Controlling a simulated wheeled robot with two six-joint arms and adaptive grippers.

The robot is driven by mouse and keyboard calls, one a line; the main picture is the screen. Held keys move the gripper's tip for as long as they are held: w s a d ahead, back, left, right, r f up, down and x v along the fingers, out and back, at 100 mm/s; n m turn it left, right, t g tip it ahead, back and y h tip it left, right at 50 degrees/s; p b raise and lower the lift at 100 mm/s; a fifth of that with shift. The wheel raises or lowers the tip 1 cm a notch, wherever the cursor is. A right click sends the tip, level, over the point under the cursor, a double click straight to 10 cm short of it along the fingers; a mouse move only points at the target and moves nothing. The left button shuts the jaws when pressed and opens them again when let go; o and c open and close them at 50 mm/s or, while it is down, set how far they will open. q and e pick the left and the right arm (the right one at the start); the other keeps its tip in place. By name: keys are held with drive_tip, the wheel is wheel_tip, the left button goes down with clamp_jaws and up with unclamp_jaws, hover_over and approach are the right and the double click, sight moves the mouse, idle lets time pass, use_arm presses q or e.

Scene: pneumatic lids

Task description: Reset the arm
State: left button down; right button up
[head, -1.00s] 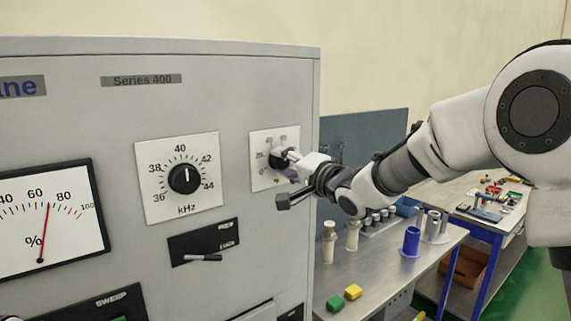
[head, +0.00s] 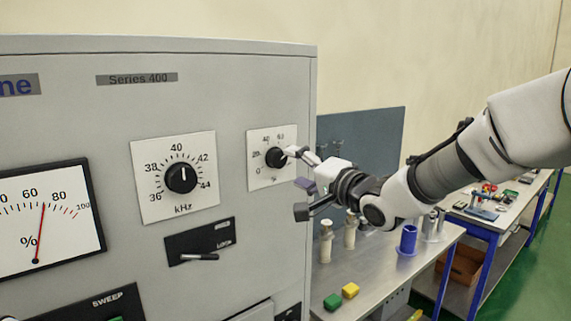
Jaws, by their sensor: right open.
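My right gripper (head: 306,172) is open, its fingers pointing left toward the grey machine panel. One finger tip is close to the right side of a small black knob (head: 276,157) on a white scale plate; I cannot tell whether they touch. No object shows between the fingers. My right arm (head: 445,165) comes in from the right edge, above the metal bench. My left gripper is not in view.
The machine front (head: 110,126) fills the left, with a kHz dial (head: 181,178), a percent meter (head: 40,215) and a lever (head: 199,257).

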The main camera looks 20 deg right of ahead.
wheel_tip(320, 180, down, 31)
drive_tip(key=m+g+h+b, duration=0.1)
drive_tip(key=g+b, duration=0.4)
drive_tip(key=b, duration=0.1)
drive_tip(key=s+f+g+b, duration=0.1)
drive_tip(key=s+f, duration=0.2)
drive_tip(key=f, duration=0.4)
drive_tip(key=s+a+f+g+h+b, duration=0.1)
drive_tip(key=s+f+b, duration=0.15)
drive_tip(key=f, duration=0.45)
drive_tip(key=s+f+g+b, duration=0.1)
drive_tip(key=s+f, duration=0.2)
drive_tip(key=f, duration=0.4)
drive_tip(key=s+d+f+n+g+h+b, duration=0.15)
drive_tip(key=s+f+g+b, duration=0.4)
drive_tip(key=s+f, duration=1.6)
drive_tip(key=s+d+f+n+g+h, duration=0.1)
drive_tip(key=s+d+n+g+h, duration=0.1)
drive_tip(key=s+n, duration=0.7)
drive_tip(key=shift+s+g+h, duration=0.25)
drive_tip(key=shift+g+h, duration=0.1)
drive_tip(key=shift+g, duration=0.4)
